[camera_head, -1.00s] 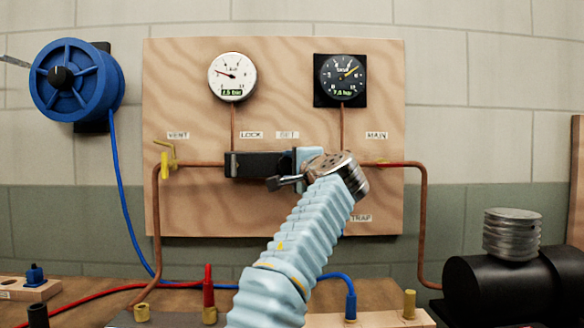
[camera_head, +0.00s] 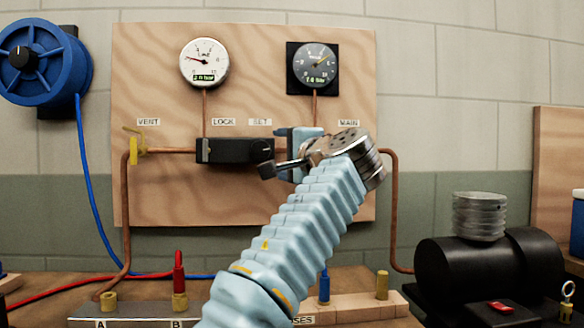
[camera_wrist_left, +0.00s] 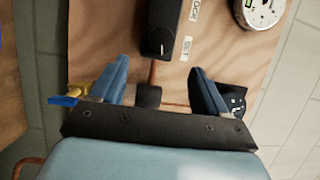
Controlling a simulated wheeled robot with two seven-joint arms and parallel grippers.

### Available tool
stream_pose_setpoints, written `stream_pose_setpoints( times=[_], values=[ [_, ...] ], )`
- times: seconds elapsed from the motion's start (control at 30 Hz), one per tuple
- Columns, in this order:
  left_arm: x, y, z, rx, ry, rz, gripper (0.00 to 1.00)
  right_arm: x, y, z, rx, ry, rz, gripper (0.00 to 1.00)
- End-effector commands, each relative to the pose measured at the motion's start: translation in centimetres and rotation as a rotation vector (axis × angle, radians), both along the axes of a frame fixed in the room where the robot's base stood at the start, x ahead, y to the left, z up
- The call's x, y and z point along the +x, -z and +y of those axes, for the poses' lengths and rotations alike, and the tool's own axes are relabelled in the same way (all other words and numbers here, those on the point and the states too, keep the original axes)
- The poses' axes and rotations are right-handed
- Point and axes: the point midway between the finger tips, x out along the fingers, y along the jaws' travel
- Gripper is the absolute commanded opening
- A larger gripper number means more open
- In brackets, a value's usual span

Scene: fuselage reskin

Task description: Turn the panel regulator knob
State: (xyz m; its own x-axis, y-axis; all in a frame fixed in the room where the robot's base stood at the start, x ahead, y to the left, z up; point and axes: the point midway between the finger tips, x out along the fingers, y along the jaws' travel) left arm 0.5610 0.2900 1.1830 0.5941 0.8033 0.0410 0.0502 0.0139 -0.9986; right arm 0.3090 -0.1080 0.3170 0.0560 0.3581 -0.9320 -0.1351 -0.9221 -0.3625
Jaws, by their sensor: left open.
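The black regulator block (camera_head: 225,150) sits on the wooden panel (camera_head: 165,90), in the copper pipe run under the LOCK and SET labels. Its knob (camera_head: 262,149) is at the block's right end. In the left wrist view the knob (camera_wrist_left: 163,46) shows a white mark. My left gripper (camera_head: 282,150) is at the block's right end, its fingers partly hidden by my wrist. In the left wrist view my left gripper (camera_wrist_left: 160,68) is open, fingers wide apart, with the knob beyond the fingertips and not clasped. My right gripper is not in view.
A white gauge (camera_head: 204,63) and a black gauge (camera_head: 313,67) hang above. A yellow vent valve (camera_head: 135,146) is left of the regulator. Hose fittings stand on the bench below. A black cylindrical machine (camera_head: 480,262) is at the right.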

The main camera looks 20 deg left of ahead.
Motion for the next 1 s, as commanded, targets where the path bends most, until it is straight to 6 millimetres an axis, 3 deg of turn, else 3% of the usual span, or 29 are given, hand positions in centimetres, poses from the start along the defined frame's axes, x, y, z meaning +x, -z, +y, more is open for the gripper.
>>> stream_pose_setpoints(
  times=[0.1,0.27,0.67,0.77,0.9,1.0],
  values=[
    [-1.2,0.2,-1.8,0.001,0.003,-0.001,0.75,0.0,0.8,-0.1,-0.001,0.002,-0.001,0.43],
    [-2.1,0.2,-2.9,0.001,0.001,-0.001,0.75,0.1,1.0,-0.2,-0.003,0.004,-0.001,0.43],
    [-2.2,0.3,-2.3,0.036,-0.004,0.033,0.75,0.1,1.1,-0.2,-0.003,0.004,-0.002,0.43],
    [-2.0,0.9,0.2,0.178,-0.010,0.164,0.75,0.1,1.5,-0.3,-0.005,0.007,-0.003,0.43],
    [-2.4,2.2,3.5,0.558,-0.005,0.456,0.75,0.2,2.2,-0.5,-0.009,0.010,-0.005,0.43],
    [-3.1,3.4,4.0,0.854,-0.004,0.636,0.75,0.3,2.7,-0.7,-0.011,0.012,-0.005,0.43]
  ],
)
